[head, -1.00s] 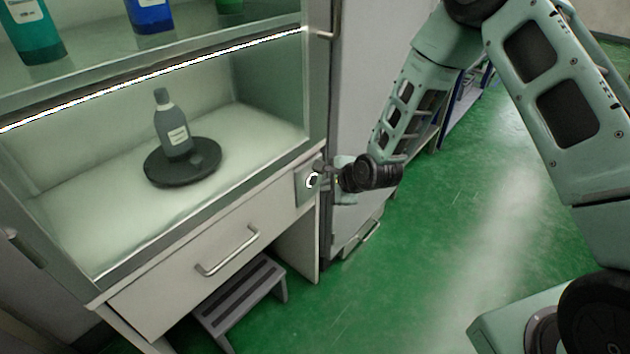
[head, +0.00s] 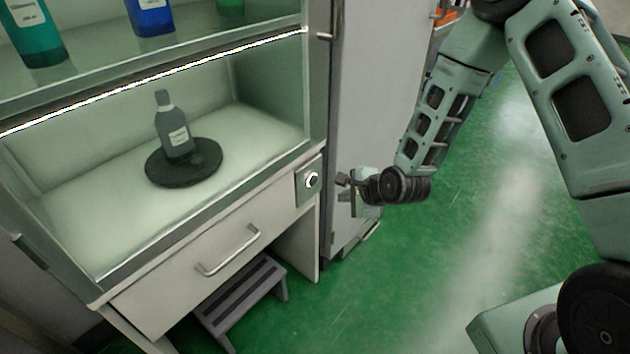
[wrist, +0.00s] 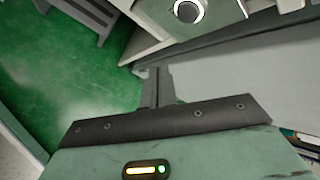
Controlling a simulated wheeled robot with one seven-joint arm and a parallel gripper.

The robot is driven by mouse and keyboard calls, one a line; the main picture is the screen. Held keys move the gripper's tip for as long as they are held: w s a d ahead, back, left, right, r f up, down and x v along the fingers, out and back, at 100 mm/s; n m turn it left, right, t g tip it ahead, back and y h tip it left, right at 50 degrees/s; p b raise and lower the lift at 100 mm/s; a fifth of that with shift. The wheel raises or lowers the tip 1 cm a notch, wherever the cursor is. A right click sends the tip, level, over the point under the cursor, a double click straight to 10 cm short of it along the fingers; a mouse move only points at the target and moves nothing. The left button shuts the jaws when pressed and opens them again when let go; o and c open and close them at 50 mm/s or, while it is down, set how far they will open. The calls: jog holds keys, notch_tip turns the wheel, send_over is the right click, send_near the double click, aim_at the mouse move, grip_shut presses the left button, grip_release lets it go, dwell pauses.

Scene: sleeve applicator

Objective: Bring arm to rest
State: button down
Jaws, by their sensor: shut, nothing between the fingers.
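My gripper (head: 345,181) is shut and empty in the head view, held in the air just right of the cabinet's control knob (head: 312,181) and apart from it. In the wrist view the closed fingers (wrist: 157,88) show at the middle, and the knob (wrist: 188,11) shows beyond them at the top. My arm (head: 440,110) hangs bent from the upper right over the green floor. A grey bottle (head: 177,135) stands upright on a round black plate (head: 160,174) inside the cabinet.
The cabinet has a drawer with a metal handle (head: 228,252), and a grey step stool (head: 240,300) stands below it. A tall pale cabinet (head: 370,90) stands behind my gripper. Teal and blue bottles (head: 150,14) stand on the upper shelf. The green floor (head: 430,270) to the right is clear.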

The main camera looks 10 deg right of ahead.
dwell(0.4)
jog(key=s+a+r+n+g, duration=0.4)
jog(key=s+a+r+n, duration=0.4)
jog(key=s+r+n, duration=0.3)
jog(key=s+r+n+g+h, duration=0.1)
jog(key=s+r+n+g, duration=0.1)
jog(key=s+r+n, duration=0.5)
jog(key=s+r+n+g+h, duration=0.2)
jog(key=s+r+n, duration=0.2)
jog(key=s+n, duration=0.6)
notch_tip(320, 180, up, 15)
jog(key=s+m+p, duration=0.1)
jog(key=s+p, duration=0.1)
jog(key=p, duration=1.3)
jog(key=shift+s+d+r+m+p, duration=0.2)
jog(key=shift+s+m+p, duration=0.1)
jog(key=shift+s+p, duration=0.1)
jog(key=shift+a, duration=0.1)
